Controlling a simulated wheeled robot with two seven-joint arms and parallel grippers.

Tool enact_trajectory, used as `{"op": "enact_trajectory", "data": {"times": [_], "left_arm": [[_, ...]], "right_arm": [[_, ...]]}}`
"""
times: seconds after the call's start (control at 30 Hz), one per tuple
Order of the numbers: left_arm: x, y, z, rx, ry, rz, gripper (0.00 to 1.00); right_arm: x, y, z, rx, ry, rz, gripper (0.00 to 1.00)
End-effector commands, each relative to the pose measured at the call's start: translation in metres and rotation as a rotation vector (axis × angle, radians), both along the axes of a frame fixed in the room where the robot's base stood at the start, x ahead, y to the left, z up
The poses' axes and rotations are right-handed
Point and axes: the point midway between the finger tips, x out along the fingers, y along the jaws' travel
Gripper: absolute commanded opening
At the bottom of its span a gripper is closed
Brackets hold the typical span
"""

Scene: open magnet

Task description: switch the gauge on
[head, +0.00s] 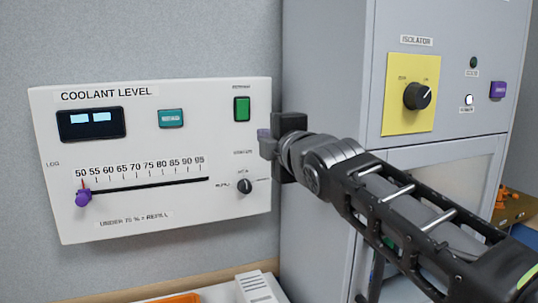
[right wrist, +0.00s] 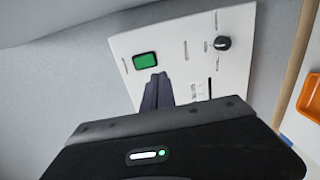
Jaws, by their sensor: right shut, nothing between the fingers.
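The gauge is a white wall panel (head: 150,220) labelled COOLANT LEVEL. Its dark display (head: 91,124) shows two pale blue blocks. A teal button (head: 171,118) sits right of the display. A green switch (head: 242,109) is at the upper right, with a black knob (head: 244,186) below it. A purple slider (head: 83,198) stands at the 50 end of the scale. My right gripper (head: 264,141) is shut and empty at the panel's right edge, below and right of the green switch. In the right wrist view the closed fingertips (right wrist: 157,76) appear close to the green switch (right wrist: 145,61); contact cannot be told.
A grey cabinet (head: 325,60) stands right of the panel. It carries a yellow isolator plate (head: 396,112) with a black knob (head: 417,96), and a purple button (head: 498,90). An orange tray (head: 178,298) lies below the panel. The wall left of the panel is clear.

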Motion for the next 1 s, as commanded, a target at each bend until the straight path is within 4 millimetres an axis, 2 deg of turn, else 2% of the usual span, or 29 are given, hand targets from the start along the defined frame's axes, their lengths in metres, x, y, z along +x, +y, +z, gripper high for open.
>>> {"op": "enact_trajectory", "data": {"times": [0.03,0.13,0.6,0.67,1.0], "left_arm": [[0.000,0.000,-0.008,0.000,0.000,0.000,0.36],[0.000,0.000,-0.012,0.000,-0.001,0.000,0.36],[0.000,0.000,-0.011,0.001,-0.001,0.000,0.36],[0.000,0.000,-0.006,0.001,0.000,0.000,0.36],[-0.004,0.002,0.043,0.010,0.013,0.004,0.36]], "right_arm": [[-0.004,0.000,-0.003,0.003,-0.001,0.003,0.00],[-0.008,-0.003,-0.003,0.002,0.000,0.000,0.00],[-0.010,-0.005,0.000,0.001,0.002,-0.002,0.00],[-0.010,-0.005,0.005,0.002,0.002,-0.001,0.00],[-0.010,-0.004,0.058,0.002,0.002,-0.001,0.00]]}}
